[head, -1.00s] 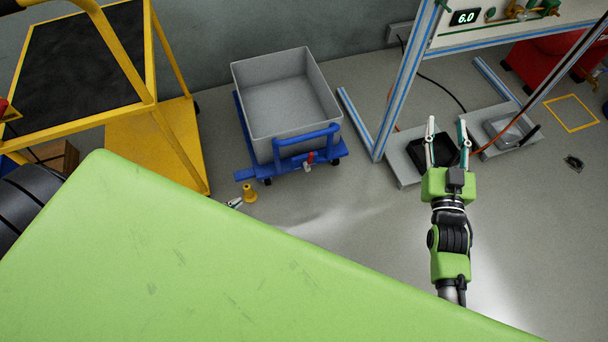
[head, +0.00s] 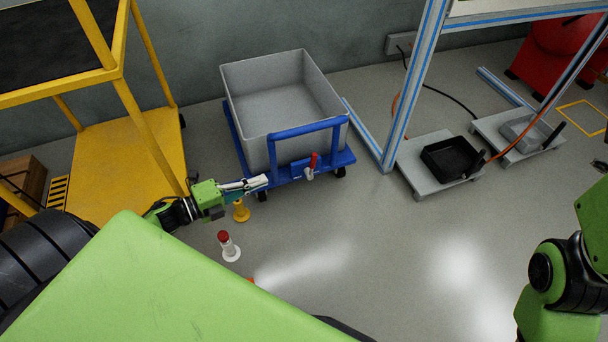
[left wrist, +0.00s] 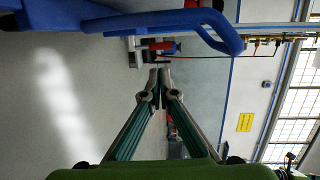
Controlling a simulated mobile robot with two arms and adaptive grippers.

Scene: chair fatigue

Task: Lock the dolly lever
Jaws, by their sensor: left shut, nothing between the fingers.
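The blue dolly (head: 338,160) stands on the floor in the head view, carrying a grey bin (head: 250,150). Its lever (head: 313,160) has a red grip standing up beside the blue push handle, above a pale base. My left gripper (head: 264,181) is shut and empty, just left of the dolly's front edge, with its fingers pointing right toward the lever. In the left wrist view, its fingertips (left wrist: 160,75) meet, and the blue handle (left wrist: 215,35) crosses the top. My right gripper's fingers are out of view.
A yellow post (head: 241,211) stands just below my left gripper, and a red-and-white one (head: 229,246) is nearer. A yellow cart (head: 140,150) is at left. A metal frame (head: 408,90) rises right of the dolly. The floor front right is clear.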

